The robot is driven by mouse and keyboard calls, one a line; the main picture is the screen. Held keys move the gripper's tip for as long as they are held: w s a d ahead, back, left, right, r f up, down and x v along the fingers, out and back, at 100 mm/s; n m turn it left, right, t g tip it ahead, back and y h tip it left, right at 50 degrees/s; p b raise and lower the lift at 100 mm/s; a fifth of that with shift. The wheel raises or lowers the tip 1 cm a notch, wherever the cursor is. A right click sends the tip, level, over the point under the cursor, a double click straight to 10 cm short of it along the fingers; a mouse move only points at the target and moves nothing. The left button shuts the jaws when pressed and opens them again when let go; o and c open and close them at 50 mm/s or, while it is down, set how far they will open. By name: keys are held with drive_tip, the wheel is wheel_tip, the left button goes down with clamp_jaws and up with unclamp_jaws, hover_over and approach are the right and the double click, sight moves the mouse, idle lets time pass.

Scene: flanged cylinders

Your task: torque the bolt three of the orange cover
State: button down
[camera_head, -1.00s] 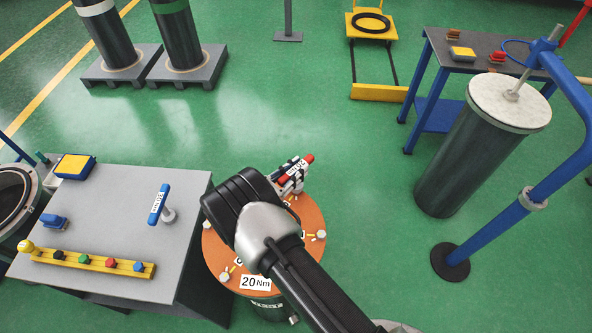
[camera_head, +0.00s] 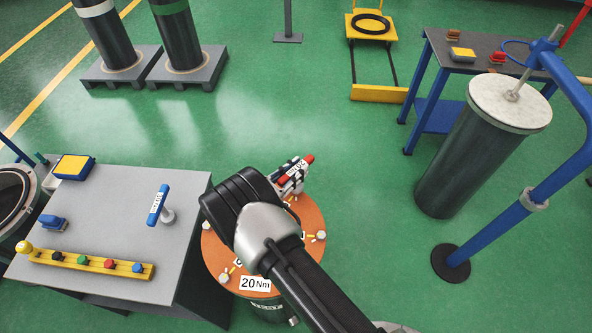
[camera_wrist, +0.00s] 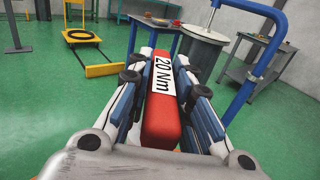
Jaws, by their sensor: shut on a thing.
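The orange cover (camera_head: 312,222) lies on top of a dark cylinder in the middle foreground, with a "20 Nm" label (camera_head: 255,283) on its front edge. Bolts show around its rim, one at the right (camera_head: 321,235) and one at the front left (camera_head: 224,278); my arm hides part of the cover. My gripper (camera_head: 291,176) is above the cover's far side, shut on a red torque tool (camera_head: 309,159). In the wrist view the red tool (camera_wrist: 160,122) with its "20 Nm" label sits between the two fingers. The tool's lower end and any bolt under it are hidden.
A grey table (camera_head: 120,215) at left holds a blue-handled tool (camera_head: 158,205), a yellow socket rail (camera_head: 90,264) and a blue-yellow box (camera_head: 74,166). A cylinder with a pale lid (camera_head: 510,100) and a blue hoist post (camera_head: 500,225) stand at right. Green floor beyond the cover is clear.

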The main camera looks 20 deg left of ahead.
drive_tip(key=shift+f+b, duration=1.1)
drive_tip(key=shift+f, duration=0.05)
idle(0.4)
drive_tip(key=shift+f+m+g+h, duration=0.15)
drive_tip(key=shift+m+g+h, duration=1.15)
drive_tip(key=shift+h, duration=0.3)
drive_tip(key=shift+f+m+g+h, duration=0.1)
drive_tip(key=shift+m+g+h, duration=1.2)
drive_tip(key=shift+h, duration=0.3)
idle(1.2)
drive_tip(key=shift+m+g, duration=0.3)
drive_tip(key=shift+g, duration=0.1)
idle(0.7)
drive_tip(key=shift+r, duration=0.1)
drive_tip(key=shift+r+h+p, duration=0.3)
drive_tip(key=shift+r+p, duration=0.6)
drive_tip(key=shift+r, duration=0.4)
